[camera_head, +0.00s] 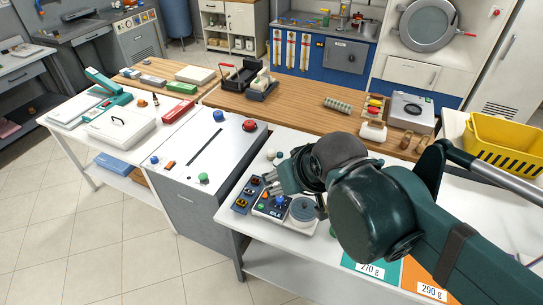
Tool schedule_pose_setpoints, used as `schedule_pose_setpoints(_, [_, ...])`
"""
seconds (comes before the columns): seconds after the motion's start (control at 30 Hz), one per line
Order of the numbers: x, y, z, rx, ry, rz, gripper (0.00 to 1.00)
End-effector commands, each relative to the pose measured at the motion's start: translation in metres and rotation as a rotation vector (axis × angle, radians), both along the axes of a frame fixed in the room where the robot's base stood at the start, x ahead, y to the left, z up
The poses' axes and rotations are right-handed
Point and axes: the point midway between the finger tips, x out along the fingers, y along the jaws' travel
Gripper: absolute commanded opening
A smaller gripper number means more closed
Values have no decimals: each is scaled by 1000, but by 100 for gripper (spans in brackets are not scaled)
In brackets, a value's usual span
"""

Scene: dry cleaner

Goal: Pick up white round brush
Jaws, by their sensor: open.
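I cannot clearly make out a white round brush. A small white round thing (271,154) stands on the white table, just beyond my gripper, and may be it; its shape is too small to tell. My gripper (279,181) hangs over the near part of that table, above a control panel with coloured knobs (271,204). Its jaws are open, with nothing visible between them. My arm and wrist hide much of the table behind and to the right of the gripper.
A grey round dish (303,210) sits close below the gripper. Teal and orange weight cards (430,277) lie in front. A white-topped unit (190,163) with knobs adjoins on the left. A wooden counter (301,108) runs behind; a yellow basket (500,143) stands right.

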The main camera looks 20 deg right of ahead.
Motion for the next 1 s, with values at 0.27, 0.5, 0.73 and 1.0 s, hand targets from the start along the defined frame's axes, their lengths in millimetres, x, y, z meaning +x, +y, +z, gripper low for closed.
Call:
schedule_pose_setpoints(0.27, [0, 0, 0, 0, 0, 0, 45])
schedule_pose_setpoints(0.5, [2, 0, 0, 2, 2, -4, 45])
schedule_pose_setpoints(0.73, [17, -3, 3, 9, 13, -29, 45])
schedule_pose_setpoints(1.0, [53, -11, 5, 24, 41, -91, 45])
